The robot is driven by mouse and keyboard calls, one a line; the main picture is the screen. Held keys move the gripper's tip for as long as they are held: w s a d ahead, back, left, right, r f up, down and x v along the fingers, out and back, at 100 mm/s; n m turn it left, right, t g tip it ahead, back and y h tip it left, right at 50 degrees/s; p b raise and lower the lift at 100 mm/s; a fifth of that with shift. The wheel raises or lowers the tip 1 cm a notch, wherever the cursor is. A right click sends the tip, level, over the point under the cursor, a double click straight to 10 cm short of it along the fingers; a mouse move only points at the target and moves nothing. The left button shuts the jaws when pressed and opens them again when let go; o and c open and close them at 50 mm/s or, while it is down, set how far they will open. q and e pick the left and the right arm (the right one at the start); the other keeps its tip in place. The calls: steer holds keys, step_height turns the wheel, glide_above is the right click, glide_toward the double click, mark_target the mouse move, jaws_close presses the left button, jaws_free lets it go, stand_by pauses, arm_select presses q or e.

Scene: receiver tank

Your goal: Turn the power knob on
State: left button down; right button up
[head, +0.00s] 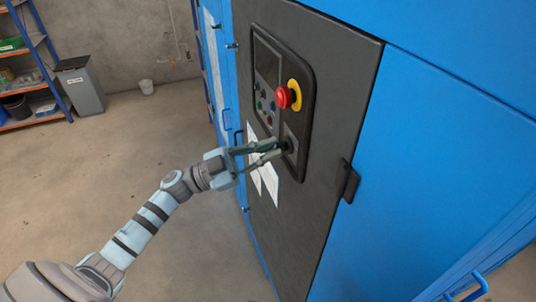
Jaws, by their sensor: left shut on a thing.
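The power knob (289,145) is a small dark knob low on the black control panel (306,84) of the blue cabinet. My left gripper (281,149) reaches in from the left with its fingertips at the knob, and it is shut on the knob. The fingers partly hide the knob, so its turned position cannot be told. My right gripper is not in view.
A red emergency button on a yellow base (290,95) sits just above the knob. A black door handle (349,181) sticks out to the right. White paper sheets (266,180) hang below the panel.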

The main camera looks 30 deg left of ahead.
arm_select(q)
steer(key=m+g+b, duration=0.1)
steer(key=m+g, duration=0.1)
steer(key=m, duration=0.2)
steer(key=m+g+b, duration=0.1)
steer(key=m, duration=0.3)
steer(key=shift+w+a+r+g, duration=0.1)
steer(key=shift+g, duration=0.3)
steer(key=m+g, duration=0.1)
steer(key=m, duration=0.3)
steer(key=shift+b, duration=0.3)
steer(key=shift+r+m+g+y, duration=0.1)
steer(key=shift+m+g+y, duration=0.45)
steer(key=shift+m, duration=0.75)
steer(key=c, duration=1.7)
jaws_free()
steer(key=v, duration=1.2)
